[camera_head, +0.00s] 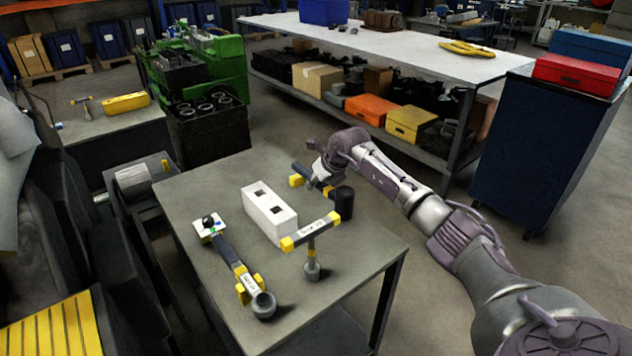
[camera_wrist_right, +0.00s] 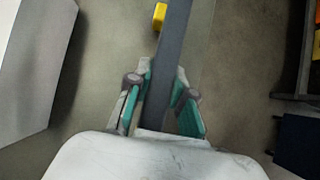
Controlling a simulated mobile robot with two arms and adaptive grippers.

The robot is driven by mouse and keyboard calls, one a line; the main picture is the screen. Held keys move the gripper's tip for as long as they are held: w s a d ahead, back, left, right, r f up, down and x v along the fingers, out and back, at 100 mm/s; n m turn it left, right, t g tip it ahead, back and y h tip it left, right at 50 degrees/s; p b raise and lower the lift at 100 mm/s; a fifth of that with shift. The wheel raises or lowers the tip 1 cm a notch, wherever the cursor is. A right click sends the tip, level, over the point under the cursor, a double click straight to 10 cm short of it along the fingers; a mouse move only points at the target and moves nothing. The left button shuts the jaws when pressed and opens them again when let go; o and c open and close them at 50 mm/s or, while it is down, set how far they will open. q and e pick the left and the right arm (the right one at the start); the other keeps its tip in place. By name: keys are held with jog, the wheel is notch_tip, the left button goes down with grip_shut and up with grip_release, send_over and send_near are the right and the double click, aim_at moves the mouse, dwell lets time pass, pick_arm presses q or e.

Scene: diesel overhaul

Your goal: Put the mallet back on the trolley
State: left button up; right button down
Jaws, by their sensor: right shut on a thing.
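My right gripper (camera_head: 322,171) reaches in over the far right part of the grey-topped trolley (camera_head: 212,186). It is shut on a dark handle, which appears to belong to the mallet; a black cylindrical head (camera_head: 344,203) shows just below the gripper, with yellow parts beside it. In the right wrist view my gripper (camera_wrist_right: 158,92) has its teal-padded fingers on both sides of a long dark grey bar (camera_wrist_right: 171,50), with a yellow piece (camera_wrist_right: 160,16) beside it. I cannot tell whether the held tool touches the trolley top. My left gripper is not in view.
In front are a labelled yellow-ended T-shaped tool (camera_head: 311,236) and a dark tool with a grey round end (camera_head: 263,304). The trolley's front right corner is clear.

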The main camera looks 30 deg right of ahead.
jog(key=shift+f+b, duration=0.65)
jog(key=shift+f, duration=0.35)
jog(key=c, duration=1.3)
grip_release()
jog(key=shift+r, duration=0.1)
jog(key=o, duration=0.4)
jog(key=shift+c, duration=0.2)
